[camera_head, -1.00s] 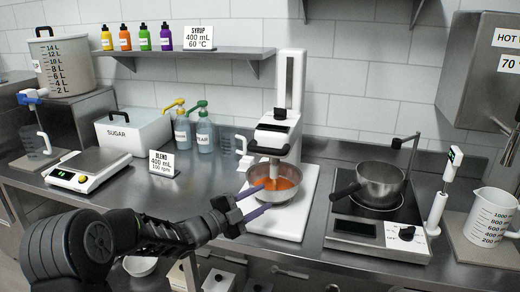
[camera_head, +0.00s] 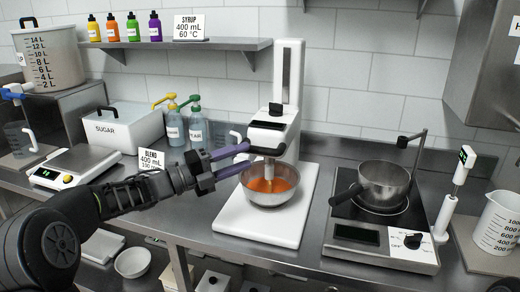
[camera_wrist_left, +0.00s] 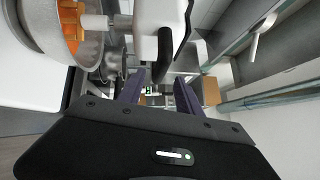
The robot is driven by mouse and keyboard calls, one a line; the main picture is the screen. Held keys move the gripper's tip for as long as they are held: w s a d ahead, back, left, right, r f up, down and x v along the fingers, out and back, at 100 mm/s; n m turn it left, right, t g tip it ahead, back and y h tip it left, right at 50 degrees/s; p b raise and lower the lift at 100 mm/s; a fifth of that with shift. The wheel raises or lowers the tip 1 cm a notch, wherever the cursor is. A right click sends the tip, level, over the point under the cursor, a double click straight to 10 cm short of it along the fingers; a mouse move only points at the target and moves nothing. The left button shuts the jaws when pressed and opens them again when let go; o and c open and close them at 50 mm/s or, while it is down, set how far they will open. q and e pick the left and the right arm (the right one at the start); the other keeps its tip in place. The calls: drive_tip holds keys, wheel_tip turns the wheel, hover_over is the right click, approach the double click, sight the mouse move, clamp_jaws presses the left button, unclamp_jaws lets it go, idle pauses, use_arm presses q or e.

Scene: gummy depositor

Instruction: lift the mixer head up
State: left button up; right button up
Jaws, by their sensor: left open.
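In the left wrist view, the mixer head (camera_wrist_left: 155,14) is at the top, with a black lever-like part (camera_wrist_left: 164,52) hanging toward my fingers. My left gripper (camera_head: 247,158) is open and empty, just left of the mixer head and above the bowl's left rim. Its two purple fingers (camera_wrist_left: 159,86) show apart in the wrist view. Whether they touch the head cannot be told. My right gripper is not in view.
A hot plate (camera_head: 385,235) with a saucepan (camera_head: 382,184) stands right of the mixer base (camera_head: 235,217). Pump bottles (camera_head: 196,130), the BLEND card (camera_head: 151,160) and a scale (camera_head: 75,167) are behind and left of my arm. A shelf (camera_head: 190,44) runs above.

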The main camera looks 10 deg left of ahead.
sight(255, 153)
use_arm(q)
drive_tip(key=p+x, duration=0.1)
drive_tip(key=x, duration=0.5)
drive_tip(key=shift+c, duration=0.3)
clamp_jaws()
idle(1.0)
